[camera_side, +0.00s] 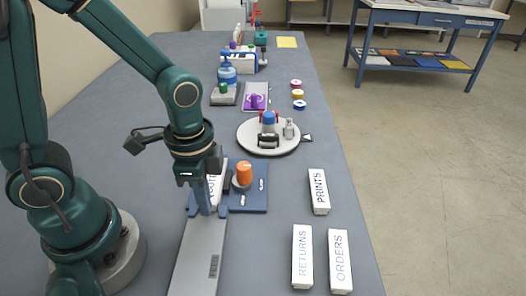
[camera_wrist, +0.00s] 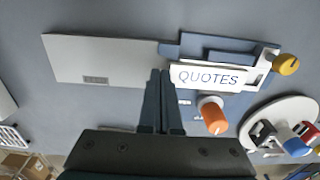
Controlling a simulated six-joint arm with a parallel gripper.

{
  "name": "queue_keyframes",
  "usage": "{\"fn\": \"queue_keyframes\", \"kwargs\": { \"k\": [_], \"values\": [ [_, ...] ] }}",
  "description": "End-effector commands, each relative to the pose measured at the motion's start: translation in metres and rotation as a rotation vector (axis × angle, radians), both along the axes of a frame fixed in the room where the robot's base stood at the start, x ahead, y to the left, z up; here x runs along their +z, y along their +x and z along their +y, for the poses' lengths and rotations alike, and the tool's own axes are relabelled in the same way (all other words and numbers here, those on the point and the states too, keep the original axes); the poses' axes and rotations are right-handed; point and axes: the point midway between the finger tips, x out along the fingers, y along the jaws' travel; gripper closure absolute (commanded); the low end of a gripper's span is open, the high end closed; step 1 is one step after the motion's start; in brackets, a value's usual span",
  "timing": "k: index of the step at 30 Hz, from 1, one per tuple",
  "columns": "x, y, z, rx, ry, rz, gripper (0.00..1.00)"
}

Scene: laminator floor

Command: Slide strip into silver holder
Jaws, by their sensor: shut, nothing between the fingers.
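The white strip marked QUOTES (camera_wrist: 208,77) lies at the blue base plate, beside an orange knob (camera_wrist: 212,115). In the side view the strip (camera_side: 213,187) is partly hidden behind my gripper (camera_side: 205,210). A pale silver bracket (camera_wrist: 268,62) shows at the strip's right end in the wrist view; I cannot tell how far the strip sits in it. A long silver plate (camera_side: 198,258) with a barcode label runs toward the near edge. My gripper is shut and empty, its tips (camera_wrist: 160,74) low between the plate and the strip's left end. Contact is unclear.
White strips marked PRINTS (camera_side: 319,191), RETURNS (camera_side: 302,257) and ORDERS (camera_side: 340,261) lie to the right. A round white turntable (camera_side: 250,143) with several items stands behind the blue base (camera_side: 258,199). More items line the back of the table.

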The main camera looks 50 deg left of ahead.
Motion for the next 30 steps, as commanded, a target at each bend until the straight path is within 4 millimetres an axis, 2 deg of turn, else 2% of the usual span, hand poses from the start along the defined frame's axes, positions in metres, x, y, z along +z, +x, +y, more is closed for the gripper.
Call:
{"fn": "queue_keyframes", "kwargs": {
  "k": [12,30],
  "values": [
    [0.0,0.012,0.012,0.001,0.0,0.0,1.0],
    [0.0,0.016,0.016,0.001,0.0,0.0,1.0]
  ]
}}
